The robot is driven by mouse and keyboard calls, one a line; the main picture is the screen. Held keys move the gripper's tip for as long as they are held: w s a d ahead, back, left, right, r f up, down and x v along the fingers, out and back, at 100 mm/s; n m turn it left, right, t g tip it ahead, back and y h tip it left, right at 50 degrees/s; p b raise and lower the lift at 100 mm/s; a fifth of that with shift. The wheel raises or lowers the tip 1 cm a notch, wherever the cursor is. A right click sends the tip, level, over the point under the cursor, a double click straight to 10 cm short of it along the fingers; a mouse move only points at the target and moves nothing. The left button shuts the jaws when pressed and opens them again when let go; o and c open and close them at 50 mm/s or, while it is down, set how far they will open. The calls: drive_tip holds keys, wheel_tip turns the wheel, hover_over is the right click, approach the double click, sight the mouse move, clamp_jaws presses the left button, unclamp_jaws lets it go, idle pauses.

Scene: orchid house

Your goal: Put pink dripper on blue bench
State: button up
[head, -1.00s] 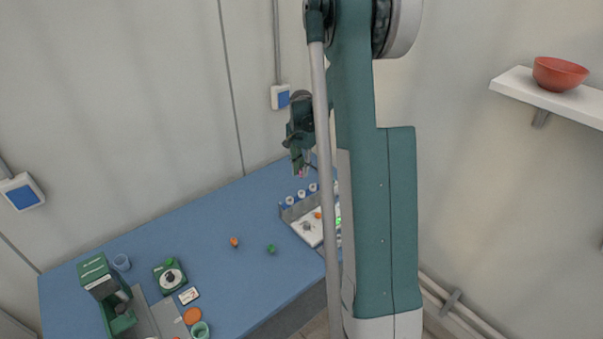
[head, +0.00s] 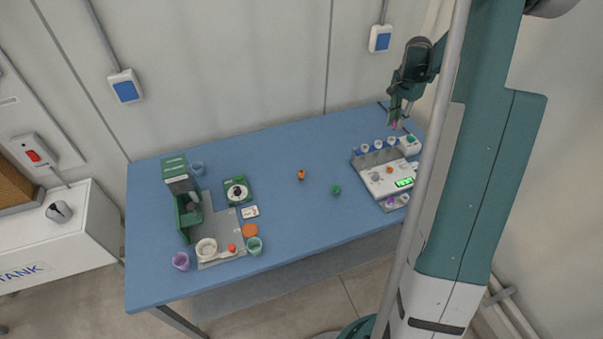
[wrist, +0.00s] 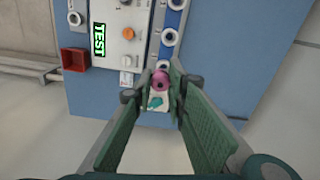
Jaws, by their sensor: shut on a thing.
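My gripper (head: 400,112) is shut on the pink dripper (wrist: 161,80), which shows between the fingertips in the wrist view. In the head view the dripper (head: 394,125) is a tiny pink spot below the fingers, above the right end of the blue bench. The blue bench (head: 300,225) fills the middle of the head view. The bench (wrist: 215,60) also shows below the gripper in the wrist view.
A white device with a green display (head: 385,182) and a blue rack with several white rings (head: 378,147) stand at the bench's right end. An orange dripper (head: 301,175) and a green dripper (head: 336,190) stand mid-bench. A green machine (head: 182,200) is at left.

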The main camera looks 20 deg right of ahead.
drive_tip(key=s+d+f+b, duration=0.3)
drive_tip(key=s+d, duration=0.1)
drive_tip(key=d, duration=0.6)
drive_tip(key=s+d+f+b, duration=0.3)
drive_tip(key=s+d+f, duration=0.1)
drive_tip(key=d, duration=0.7)
drive_tip(key=shift+s+f+b, duration=0.15)
drive_tip(key=shift+s+b, duration=0.2)
drive_tip(key=shift+s, duration=0.35)
drive_tip(key=shift+f, duration=3.1)
drive_tip(key=shift+f, duration=0.1)
drive_tip(key=shift+f+b, duration=0.3)
drive_tip(key=shift+f, duration=1.5)
drive_tip(key=shift+f, duration=0.1)
drive_tip(key=o, duration=0.3)
drive_tip(key=shift+f, duration=0.1)
drive_tip(key=o, duration=0.4)
